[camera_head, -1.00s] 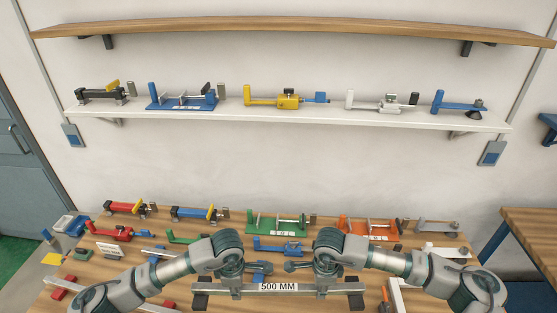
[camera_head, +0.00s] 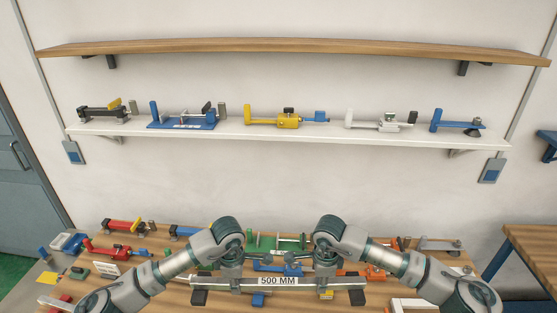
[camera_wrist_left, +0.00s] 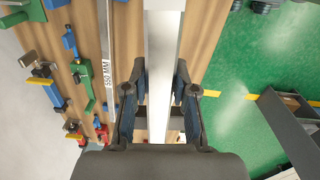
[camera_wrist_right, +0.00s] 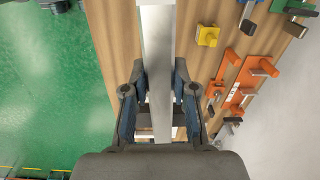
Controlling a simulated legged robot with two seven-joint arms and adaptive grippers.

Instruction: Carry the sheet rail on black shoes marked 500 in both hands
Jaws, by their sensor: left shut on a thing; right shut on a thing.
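The sheet rail (camera_head: 308,283) is a grey bar with a white label reading 500 MM. It has a black shoe at the left end (camera_head: 199,297) and another at the right end (camera_head: 357,297). My left gripper (camera_head: 230,283) is shut on the rail left of the label. My right gripper (camera_head: 325,283) is shut on it right of the label. In the left wrist view the rail (camera_wrist_left: 162,60) runs between the fingers, and the right wrist view shows the same (camera_wrist_right: 157,60). The rail looks level, above the table; the gap beneath is hard to judge.
The wooden table (camera_head: 175,290) holds several red, blue, green and orange fixtures behind the rail. A white wall shelf (camera_head: 230,135) bears several clamp-like fixtures. The wooden shelf (camera_head: 290,48) above it is empty. A second bench (camera_head: 530,235) stands at the right.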

